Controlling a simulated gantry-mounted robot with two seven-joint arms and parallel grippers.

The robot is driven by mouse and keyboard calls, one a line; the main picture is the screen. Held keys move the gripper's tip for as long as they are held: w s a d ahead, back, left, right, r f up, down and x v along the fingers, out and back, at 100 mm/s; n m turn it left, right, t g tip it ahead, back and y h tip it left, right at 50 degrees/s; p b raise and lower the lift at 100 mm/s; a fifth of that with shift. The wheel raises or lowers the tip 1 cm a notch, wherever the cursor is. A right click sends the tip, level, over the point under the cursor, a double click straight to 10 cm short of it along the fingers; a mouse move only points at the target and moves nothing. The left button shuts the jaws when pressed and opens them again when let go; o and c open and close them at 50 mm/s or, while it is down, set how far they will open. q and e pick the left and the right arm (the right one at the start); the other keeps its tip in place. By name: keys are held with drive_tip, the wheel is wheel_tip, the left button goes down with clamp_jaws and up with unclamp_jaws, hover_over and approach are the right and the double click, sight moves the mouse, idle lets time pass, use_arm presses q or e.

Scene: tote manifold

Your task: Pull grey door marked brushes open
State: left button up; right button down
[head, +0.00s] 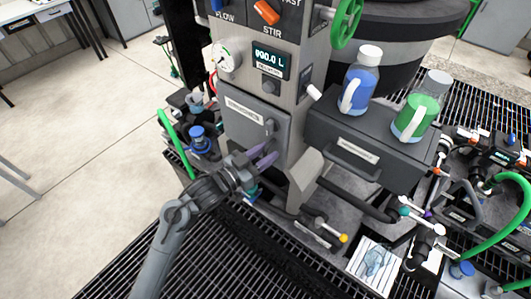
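A grey door (247,128) is on the lower front of the grey control column, with a small white label too small to read surely. It looks shut, flush with the column. Its dark handle (270,128) is near the right edge. My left gripper (273,151) is just below the handle, in front of the door's lower right corner. Its two purple fingers look apart, with nothing visible between them. I cannot tell whether a finger touches the door. My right gripper is not in view.
Right of the door, a dark drawer box (372,140) carries a blue bottle (358,85) and a green bottle (416,113). Above the door are a gauge (228,57) and a digital display (269,60). A green pipe (176,145) stands at the left. Floor grating (190,265) lies below.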

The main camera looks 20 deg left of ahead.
use_arm(q)
drive_tip(key=shift+w+d, duration=0.1)
drive_tip(key=shift+w, duration=0.05)
clamp_jaws()
idle(0.4)
